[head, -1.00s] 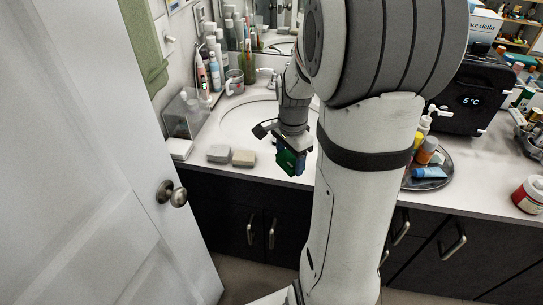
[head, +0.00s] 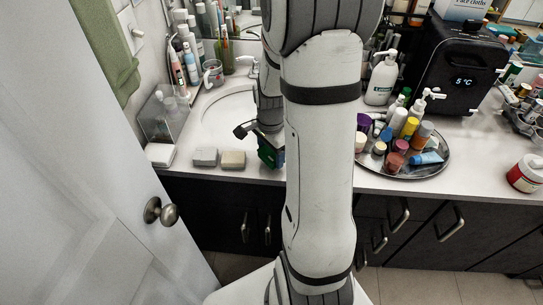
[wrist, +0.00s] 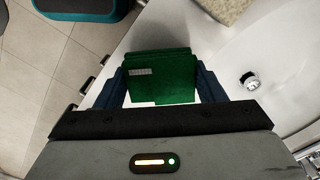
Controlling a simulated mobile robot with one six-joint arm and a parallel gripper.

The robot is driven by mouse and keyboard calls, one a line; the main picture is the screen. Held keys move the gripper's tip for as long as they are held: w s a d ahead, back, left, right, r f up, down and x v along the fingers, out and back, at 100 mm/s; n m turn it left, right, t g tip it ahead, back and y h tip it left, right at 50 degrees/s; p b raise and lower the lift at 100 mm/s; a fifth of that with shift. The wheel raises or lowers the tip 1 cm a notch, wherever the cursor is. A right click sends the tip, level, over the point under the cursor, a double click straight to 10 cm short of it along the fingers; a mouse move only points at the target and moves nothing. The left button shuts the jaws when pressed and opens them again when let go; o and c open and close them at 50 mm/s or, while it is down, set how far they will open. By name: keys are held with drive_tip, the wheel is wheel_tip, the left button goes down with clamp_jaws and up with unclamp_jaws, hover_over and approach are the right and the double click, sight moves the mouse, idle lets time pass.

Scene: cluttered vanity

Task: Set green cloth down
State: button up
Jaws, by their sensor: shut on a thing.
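The green cloth (wrist: 160,78) is a folded, flat-sided pad with a small pale label, held between the blue fingers of my gripper (wrist: 160,92) in the wrist view. In the head view my gripper (head: 270,150) is low by the counter's front edge, right of two small blocks, with green showing at its tip. My gripper is shut on the cloth. My arm hides part of the counter behind it, and I cannot tell whether the cloth touches the counter.
A grey block (head: 205,157) and a beige block (head: 233,160) lie left of my gripper. The sink basin (head: 222,108) is behind them. A crowded round tray (head: 437,165) stands to the right. An open white door (head: 85,190) fills the left.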

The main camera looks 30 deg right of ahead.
drive_tip(key=shift+f, duration=1.3)
drive_tip(key=shift+f, duration=0.1)
drive_tip(key=o, duration=1)
